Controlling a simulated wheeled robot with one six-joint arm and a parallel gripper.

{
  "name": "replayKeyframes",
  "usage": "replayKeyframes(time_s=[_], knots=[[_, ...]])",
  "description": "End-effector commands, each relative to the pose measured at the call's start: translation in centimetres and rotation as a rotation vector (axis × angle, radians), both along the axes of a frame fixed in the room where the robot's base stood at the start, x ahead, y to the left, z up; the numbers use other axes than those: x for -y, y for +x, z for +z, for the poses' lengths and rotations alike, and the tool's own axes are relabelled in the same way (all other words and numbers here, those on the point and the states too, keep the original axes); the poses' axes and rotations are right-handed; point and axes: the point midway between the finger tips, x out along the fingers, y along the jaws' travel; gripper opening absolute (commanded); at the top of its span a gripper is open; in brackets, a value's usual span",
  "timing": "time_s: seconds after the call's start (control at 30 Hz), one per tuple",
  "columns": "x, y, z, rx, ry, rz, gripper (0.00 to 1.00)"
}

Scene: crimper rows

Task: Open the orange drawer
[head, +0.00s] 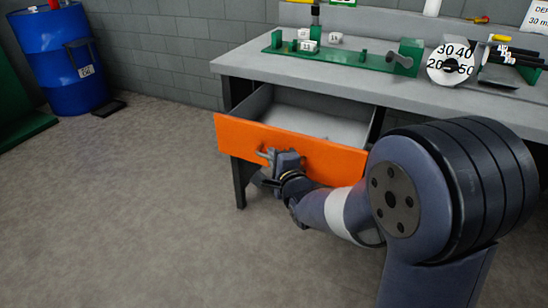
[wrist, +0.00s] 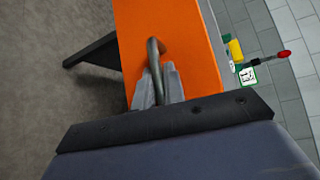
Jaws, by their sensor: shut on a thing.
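The orange drawer (head: 318,155) stands pulled out from under the grey workbench, and its empty-looking grey inside (head: 310,118) shows. Its metal handle (head: 265,154) is on the front. My gripper (head: 273,164) is at the handle, shut on it. In the wrist view the orange front (wrist: 185,50) fills the middle, and the curved handle (wrist: 154,58) runs down between my gripper's fingers (wrist: 157,86). Part of the handle is hidden by the fingers, and my arm hides the drawer front's lower right.
The workbench top (head: 350,85) holds a green fixture (head: 340,57), a numbered white disc (head: 450,65) and tools. A dark bench leg (head: 239,180) stands below the drawer. A blue barrel (head: 60,60) stands far left. The floor (head: 120,200) at left is clear.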

Motion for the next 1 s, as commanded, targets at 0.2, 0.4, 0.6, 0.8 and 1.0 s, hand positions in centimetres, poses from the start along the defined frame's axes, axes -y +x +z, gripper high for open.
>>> replayKeyframes(time_s=[0.2, 0.4, 0.6, 0.8, 1.0], knots=[[0.1, 0.0, -0.1, -0.003, -0.001, -0.002, 0.21], [0.0, 0.0, -0.1, -0.002, 0.000, -0.001, 0.32], [0.1, -0.1, 0.0, -0.001, 0.000, -0.001, 0.32], [1.0, -1.9, 0.5, -0.002, 0.000, -0.001, 0.32], [2.7, -5.4, 1.1, -0.001, 0.001, -0.002, 0.32]])
